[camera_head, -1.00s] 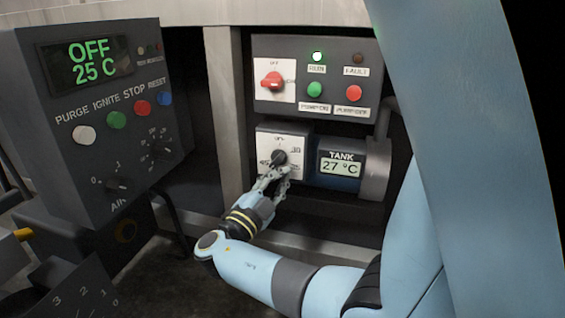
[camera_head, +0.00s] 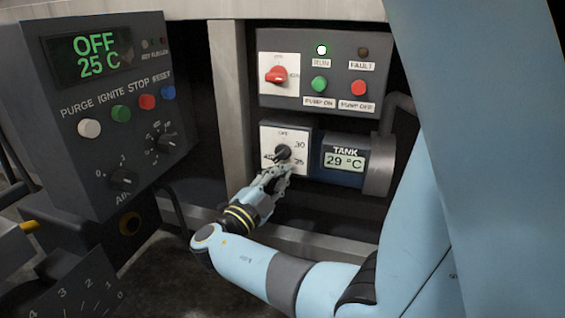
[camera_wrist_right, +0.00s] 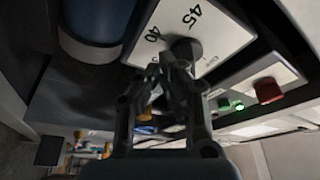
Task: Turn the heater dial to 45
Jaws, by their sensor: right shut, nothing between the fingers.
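The heater dial (camera_head: 283,152) is a dark round knob on a white plate marked OFF, 30, 35 and 45, below the pump panel. In the right wrist view the knob (camera_wrist_right: 188,47) sits close to the 45 and 40 marks. Its exact pointer direction is hard to read. My right gripper (camera_head: 279,173) is shut and empty, just below and in front of the knob. In the wrist view its fingertips (camera_wrist_right: 170,68) overlap the knob's edge; I cannot tell whether they touch. My left gripper is not in view.
The tank display (camera_head: 345,160) beside the dial reads 29 °C. Above is the pump panel (camera_head: 335,105) with a red switch, green and red buttons and a lit green lamp. A control box (camera_head: 60,140) reading OFF, 25 C stands at left. A metal post (camera_head: 229,110) stands between.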

